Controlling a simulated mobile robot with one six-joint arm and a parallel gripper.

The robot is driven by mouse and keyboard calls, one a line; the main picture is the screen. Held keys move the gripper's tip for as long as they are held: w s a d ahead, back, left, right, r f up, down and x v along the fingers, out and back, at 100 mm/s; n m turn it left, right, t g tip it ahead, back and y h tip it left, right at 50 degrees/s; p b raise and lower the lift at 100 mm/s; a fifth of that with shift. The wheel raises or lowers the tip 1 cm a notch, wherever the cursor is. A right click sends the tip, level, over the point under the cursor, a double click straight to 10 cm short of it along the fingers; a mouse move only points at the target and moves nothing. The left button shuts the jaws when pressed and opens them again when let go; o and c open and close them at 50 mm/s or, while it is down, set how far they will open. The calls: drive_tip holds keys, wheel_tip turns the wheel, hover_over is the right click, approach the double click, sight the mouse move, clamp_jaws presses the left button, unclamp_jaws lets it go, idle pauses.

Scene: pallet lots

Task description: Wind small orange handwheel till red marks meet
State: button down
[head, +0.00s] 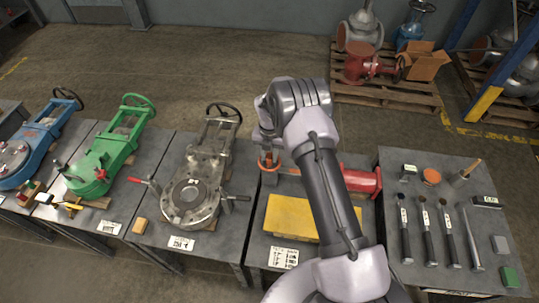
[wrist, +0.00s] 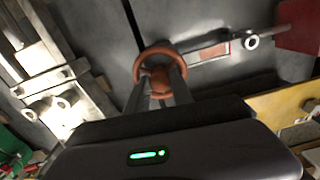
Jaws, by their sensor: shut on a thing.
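The small orange handwheel (head: 268,162) is at the left end of a red valve (head: 361,180) on the table, partly hidden behind my gripper in the head view. In the wrist view the orange handwheel (wrist: 158,53) shows its rim and hub from above. My gripper (wrist: 163,88) is over the wheel, its two fingers shut on the hub part. My arm hides the middle of the red valve in the head view.
A yellow block (head: 290,217) lies in front of the valve. A steel valve (head: 193,195) stands on the table to the left, a green valve (head: 110,155) beyond it. A tool table (head: 440,270) with brushes is at right.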

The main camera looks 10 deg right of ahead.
sight(270, 157)
drive_tip(key=shift+n, duration=0.5)
drive_tip(key=c, duration=1.1)
unclamp_jaws()
wheel_tip(270, 157, up, 18)
drive_tip(key=p, duration=0.9)
drive_tip(key=shift+f, duration=0.25)
